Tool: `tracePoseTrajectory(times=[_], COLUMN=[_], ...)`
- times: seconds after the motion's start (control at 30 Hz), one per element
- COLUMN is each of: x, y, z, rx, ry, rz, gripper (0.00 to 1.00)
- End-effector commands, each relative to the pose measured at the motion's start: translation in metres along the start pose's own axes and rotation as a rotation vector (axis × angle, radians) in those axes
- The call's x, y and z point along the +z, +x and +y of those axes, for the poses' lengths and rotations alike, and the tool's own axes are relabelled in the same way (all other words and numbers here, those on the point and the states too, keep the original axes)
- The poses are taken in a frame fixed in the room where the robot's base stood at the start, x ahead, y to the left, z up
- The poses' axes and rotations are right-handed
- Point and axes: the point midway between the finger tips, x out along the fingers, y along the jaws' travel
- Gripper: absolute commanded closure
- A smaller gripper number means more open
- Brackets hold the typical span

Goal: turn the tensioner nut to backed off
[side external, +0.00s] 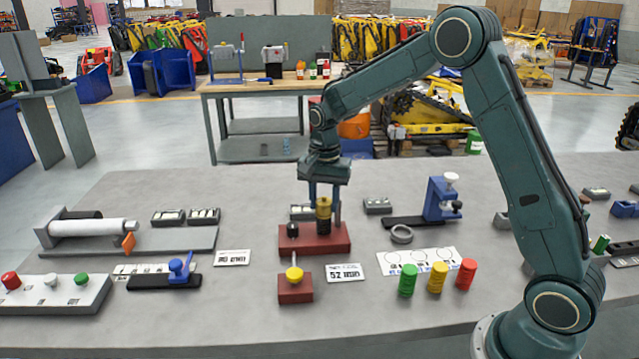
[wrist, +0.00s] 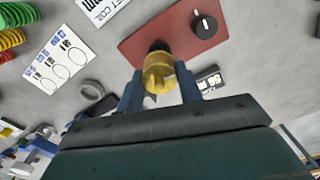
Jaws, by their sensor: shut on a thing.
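The yellow, round, stepped piece (side external: 323,208) that looks like the tensioner nut stands upright on a dark post on a dark red base (side external: 334,244). My gripper (side external: 324,219) points down with one finger on each side of it, shut on it. In the wrist view the yellow nut (wrist: 159,73) sits between the blue fingers (wrist: 160,92), over the edge of the red base (wrist: 146,42). A black knob with a white pointer mark (wrist: 205,24) is on the same base, beside the nut. No marking for backed off is readable.
A red block with a yellow ball knob (side external: 294,273) stands in front, near a white label card (side external: 345,272). Green, yellow and red stacks (side external: 437,278) stand front right. A grey ring (side external: 401,234) and blue fixture (side external: 441,198) are to the right, a roller stand (side external: 90,228) to the left.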

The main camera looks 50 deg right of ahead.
Motion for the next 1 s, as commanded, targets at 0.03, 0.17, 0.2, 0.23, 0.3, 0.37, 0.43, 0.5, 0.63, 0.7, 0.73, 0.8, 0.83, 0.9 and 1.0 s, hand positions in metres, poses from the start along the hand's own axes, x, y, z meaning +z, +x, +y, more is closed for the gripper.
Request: tracePoseTrajectory(times=[0.03, 0.17, 0.2, 0.23, 0.3, 0.37, 0.43, 0.5, 0.63, 0.7, 0.73, 0.8, 0.83, 0.9, 1.0], x=[-0.0001, -0.0003, -0.0004, -0.0005, -0.0005, -0.0005, -0.0005, -0.0005, -0.0004, -0.0003, -0.0003, -0.0001, -0.0001, 0.0001, 0.0004], y=[-0.0001, 0.0001, 0.0002, 0.0003, 0.0004, 0.0005, 0.0007, 0.0009, 0.0014, 0.0016, 0.0018, 0.0021, 0.0022, 0.0025, 0.0028], z=[0.0, -0.0001, -0.0002, -0.0002, -0.0004, -0.0005, -0.0006, -0.0008, -0.001, -0.0012, -0.0012, -0.0013, -0.0014, -0.0015, -0.0015], rx=[0.0, 0.001, 0.001, 0.001, 0.001, 0.001, 0.001, 0.001, 0.001, 0.002, 0.002, 0.002, 0.002, 0.002, 0.003], ry=[-0.012, -0.067, -0.088, -0.105, -0.152, -0.197, -0.255, -0.316, -0.438, -0.505, -0.533, -0.6, -0.628, -0.695, -0.79], rz=[0.0, 0.001, 0.001, 0.001, 0.002, 0.002, 0.002, 0.001, 0.001, 0.001, 0.001, 0.0, 0.0, 0.0, -0.001], gripper=[0.87, 0.87, 0.87, 0.87, 0.87, 0.87, 0.87, 0.87, 0.87, 0.87, 0.87, 0.87, 0.87, 0.87, 0.87])
